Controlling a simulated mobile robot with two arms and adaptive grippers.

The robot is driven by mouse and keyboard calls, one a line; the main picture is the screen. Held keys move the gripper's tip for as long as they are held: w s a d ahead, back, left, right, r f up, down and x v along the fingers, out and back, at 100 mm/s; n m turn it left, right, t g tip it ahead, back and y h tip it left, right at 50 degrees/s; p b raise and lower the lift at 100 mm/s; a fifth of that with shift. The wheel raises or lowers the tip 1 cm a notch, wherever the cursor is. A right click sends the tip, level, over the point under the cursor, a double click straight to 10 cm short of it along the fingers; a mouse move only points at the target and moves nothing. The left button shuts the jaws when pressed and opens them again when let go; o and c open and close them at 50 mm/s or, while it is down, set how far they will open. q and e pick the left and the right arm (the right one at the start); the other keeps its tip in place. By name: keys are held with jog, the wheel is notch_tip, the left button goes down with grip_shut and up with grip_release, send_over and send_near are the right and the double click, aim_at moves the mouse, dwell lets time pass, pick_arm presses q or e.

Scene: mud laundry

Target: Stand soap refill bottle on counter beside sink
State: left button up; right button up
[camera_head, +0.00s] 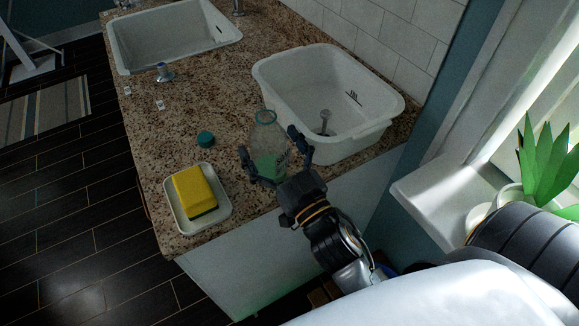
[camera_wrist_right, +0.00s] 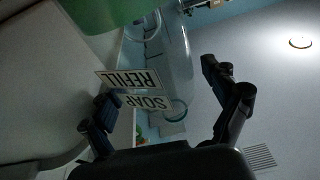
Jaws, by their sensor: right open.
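The soap refill bottle (camera_head: 266,140) is clear with green liquid in its lower part. It appears upright on the speckled counter (camera_head: 222,101), between the sponge dish and a white tub. My right gripper (camera_head: 268,142) is open, with one finger on each side of the bottle; I cannot tell whether either finger touches it. In the right wrist view, the bottle's "SOAP REFILL" label (camera_wrist_right: 135,88) shows upside down between the open fingers (camera_wrist_right: 160,84). The white sink (camera_head: 172,40) is at the far left end of the counter. My left gripper is not in view.
The white tub (camera_head: 290,98) stands close right of the bottle. A white dish (camera_head: 183,221) with a yellow sponge (camera_head: 194,191) is near the front edge. A teal cap (camera_head: 205,138) lies left of the bottle. A potted plant (camera_head: 545,175) is at right.

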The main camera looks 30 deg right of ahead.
jog(key=b+v, duration=0.3)
jog(key=v, duration=0.7)
jog(key=shift+s, duration=0.4)
